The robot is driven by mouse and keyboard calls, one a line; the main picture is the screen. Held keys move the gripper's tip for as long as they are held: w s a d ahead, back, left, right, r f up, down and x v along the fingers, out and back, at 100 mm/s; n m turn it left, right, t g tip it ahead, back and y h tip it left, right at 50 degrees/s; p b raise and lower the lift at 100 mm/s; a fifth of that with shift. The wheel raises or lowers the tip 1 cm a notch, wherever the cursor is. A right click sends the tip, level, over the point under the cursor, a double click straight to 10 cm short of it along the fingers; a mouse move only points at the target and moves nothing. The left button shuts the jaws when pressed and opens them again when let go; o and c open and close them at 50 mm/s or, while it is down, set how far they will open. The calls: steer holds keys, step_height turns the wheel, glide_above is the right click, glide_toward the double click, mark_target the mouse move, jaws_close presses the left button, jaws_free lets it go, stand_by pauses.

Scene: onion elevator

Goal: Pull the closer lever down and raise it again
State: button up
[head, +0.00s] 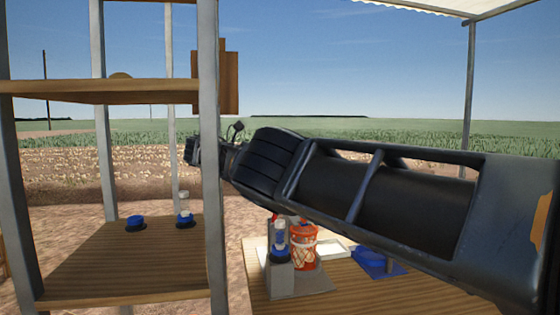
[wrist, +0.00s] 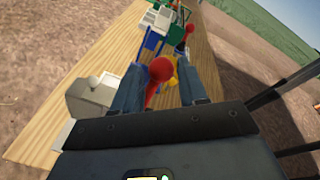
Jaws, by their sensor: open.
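In the wrist view, my gripper (wrist: 162,84) is open, its two blue-grey fingers spread apart. A red lever with a round knob (wrist: 159,69) shows between the fingers; I cannot tell whether either finger touches it. This is the closer of two red levers. The farther red lever (wrist: 189,29) stands beyond the right finger, near a green part. In the head view my arm reaches across from the right, and its far end is partly behind a shelf post. I cannot make out the levers clearly there.
In the head view, an orange bucket (head: 303,246) and a blue tray (head: 374,264) stand on the table. A metal-post shelf (head: 100,272) is at left.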

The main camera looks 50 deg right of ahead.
steer(key=r+b, duration=0.1)
steer(key=b, duration=0.2)
steer(key=s+r+b, duration=0.1)
steer(key=r+b, duration=0.1)
steer(key=b, duration=0.2)
steer(key=s+d+r+b, duration=0.1)
steer(key=b, duration=0.3)
steer(key=shift+d+r, duration=0.1)
steer(key=shift+r, duration=0.25)
steer(key=s+d+r+b, duration=0.5)
steer(key=s+r+b, duration=0.1)
steer(key=b, duration=0.4)
steer(key=shift+s+d, duration=0.25)
steer(key=shift+s, duration=0.55)
steer(key=shift+r, duration=0.1)
steer(key=shift+a, duration=0.1)
